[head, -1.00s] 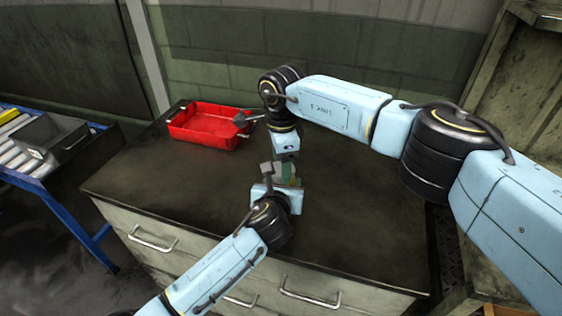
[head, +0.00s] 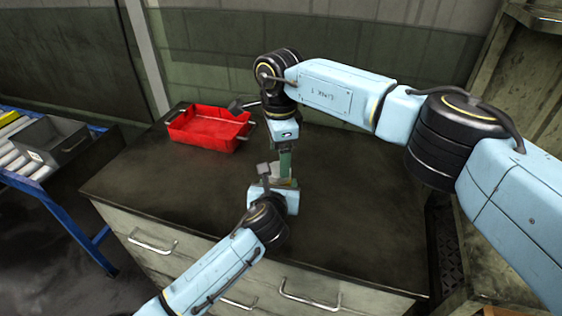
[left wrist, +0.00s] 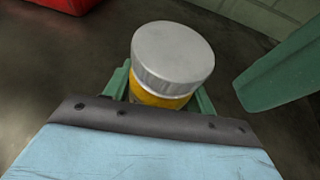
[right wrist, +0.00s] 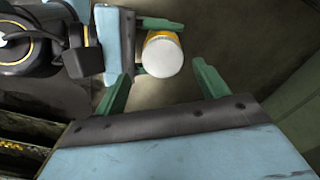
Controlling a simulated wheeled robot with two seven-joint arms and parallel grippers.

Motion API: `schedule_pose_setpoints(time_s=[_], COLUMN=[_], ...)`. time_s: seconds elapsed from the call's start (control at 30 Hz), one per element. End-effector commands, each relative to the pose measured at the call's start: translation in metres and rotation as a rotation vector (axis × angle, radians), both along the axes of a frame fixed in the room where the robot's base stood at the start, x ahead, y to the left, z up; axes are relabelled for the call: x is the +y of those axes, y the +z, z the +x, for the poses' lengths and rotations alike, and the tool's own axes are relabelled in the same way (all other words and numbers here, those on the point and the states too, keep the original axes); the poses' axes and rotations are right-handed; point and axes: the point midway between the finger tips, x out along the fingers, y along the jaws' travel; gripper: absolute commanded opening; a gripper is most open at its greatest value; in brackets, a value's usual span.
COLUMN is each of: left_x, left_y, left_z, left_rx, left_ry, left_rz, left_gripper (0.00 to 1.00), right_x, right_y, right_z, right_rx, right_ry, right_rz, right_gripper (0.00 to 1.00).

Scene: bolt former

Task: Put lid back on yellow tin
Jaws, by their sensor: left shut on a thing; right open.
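The yellow tin (left wrist: 158,97) stands between the green fingers of my left gripper (left wrist: 160,90), which is shut on it. The grey-white lid (left wrist: 172,55) sits on top of the tin in the left wrist view, covering its mouth; I cannot tell how firmly it is seated. In the right wrist view the lid (right wrist: 163,57) shows with a strip of yellow tin (right wrist: 160,35) beside it. My right gripper (right wrist: 157,75) is open, its fingers apart and empty, above the tin. In the head view the right gripper (head: 285,163) points down over the left gripper (head: 268,186).
The dark worktop (head: 350,215) carries a red tray (head: 205,130) at its back left. A grey bin (head: 55,142) stands on a blue-framed rack at the left. Drawers with handles are at the worktop's front. The right side of the worktop is clear.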

Motion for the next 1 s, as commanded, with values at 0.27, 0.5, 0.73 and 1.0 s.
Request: schedule_pose_setpoints(time_s=[0.27,0.5,0.73,1.0], left_x=[-0.003,-0.005,-0.005,-0.005], left_y=[-0.002,-0.002,-0.002,-0.001], left_z=[-0.003,-0.003,-0.003,-0.004], left_rx=[0.004,0.003,0.003,0.004], left_ry=[-0.007,-0.010,-0.011,-0.010], left_rz=[-0.001,-0.002,-0.003,-0.004], left_gripper=[0.00,0.00,0.00,0.00], right_x=[-0.002,-0.002,0.000,0.000], right_y=[0.007,0.012,0.030,0.042], right_z=[0.001,0.002,0.002,0.002], right_rx=[-0.002,-0.004,-0.004,-0.005], right_ry=[-0.004,0.080,0.392,0.614], right_rz=[-0.001,-0.001,0.001,0.000], right_gripper=[0.73,0.70,0.70,0.70])
